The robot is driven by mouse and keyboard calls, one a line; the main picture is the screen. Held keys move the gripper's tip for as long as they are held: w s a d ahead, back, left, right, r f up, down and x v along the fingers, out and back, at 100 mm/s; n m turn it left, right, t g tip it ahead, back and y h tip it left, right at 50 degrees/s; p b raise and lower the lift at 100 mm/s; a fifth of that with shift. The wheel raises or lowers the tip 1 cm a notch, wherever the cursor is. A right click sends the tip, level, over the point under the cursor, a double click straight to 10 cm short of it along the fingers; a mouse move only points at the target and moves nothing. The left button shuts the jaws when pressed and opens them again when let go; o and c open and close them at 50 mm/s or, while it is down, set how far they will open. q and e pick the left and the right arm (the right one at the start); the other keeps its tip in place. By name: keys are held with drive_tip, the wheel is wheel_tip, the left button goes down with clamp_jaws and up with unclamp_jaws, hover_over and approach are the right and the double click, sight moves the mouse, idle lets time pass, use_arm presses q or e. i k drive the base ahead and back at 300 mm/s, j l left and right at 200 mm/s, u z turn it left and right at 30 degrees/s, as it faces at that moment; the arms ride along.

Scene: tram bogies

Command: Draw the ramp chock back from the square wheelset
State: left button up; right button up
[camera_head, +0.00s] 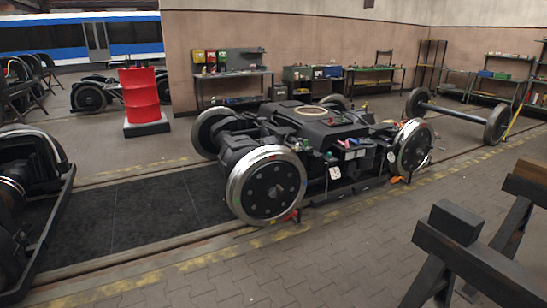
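A bogie (310,125) with large steel-rimmed wheels stands in the middle. A small red wedge-like piece (289,216) lies at the foot of its near wheel (268,186), on the right side. A small orange piece (396,179) lies by the foot of its right wheel (413,149). I cannot tell whether either is the ramp chock. A loose wheelset (455,113), two wheels on a bare axle, stands at the back right. I cannot tell which wheelset is the square one. Neither of my grippers is in view.
Dark trestles (470,250) fill the lower right. Another bogie (28,190) stands at the left edge. A red drum (140,92) stands on a block behind. Workbenches line the wall. The paved floor (290,265) in front is clear.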

sight(293, 215)
drive_tip(key=i+z, duration=0.3)
drive_tip(key=i, duration=2.1)
drive_tip(key=i+l+u, duration=0.1)
drive_tip(key=i+u, duration=0.15)
drive_tip(key=i, duration=0.4)
drive_tip(key=i+l+u, duration=0.2)
drive_tip(key=i, duration=0.4)
drive_tip(key=i+l+u, duration=0.25)
drive_tip(key=i, duration=0.35)
drive_tip(key=i+l+u, duration=0.25)
drive_tip(key=i+l, duration=0.3)
